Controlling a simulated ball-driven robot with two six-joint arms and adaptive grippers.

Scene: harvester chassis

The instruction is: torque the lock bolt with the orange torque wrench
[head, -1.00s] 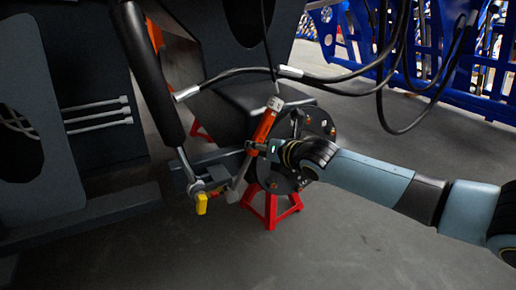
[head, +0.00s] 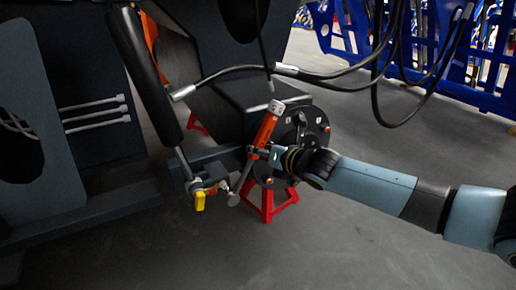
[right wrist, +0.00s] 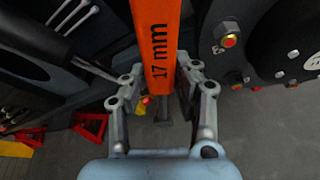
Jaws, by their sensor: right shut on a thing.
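My right gripper (head: 258,152) is shut on the orange torque wrench (head: 267,129), in front of the round dark hub plate. The wrench is tilted, its grey top end up and right, its grey shaft running down-left to a round grey end. In the right wrist view the fingers (right wrist: 160,85) are around the orange handle (right wrist: 160,40), marked "17 mm". The wrench's lower end appears just right of the cylinder's lower joint (head: 195,186), where a yellow part (head: 200,201) hangs. I cannot make out the lock bolt, or whether the wrench touches anything. My left gripper is out of view.
A black cylinder (head: 146,75) slants down to the joint. The hub plate (head: 318,125) has several studs and sits above a red stand (head: 268,203). Black hoses (head: 330,78) hang above my right arm. Open grey floor lies in front; a blue rack (head: 480,80) stands behind.

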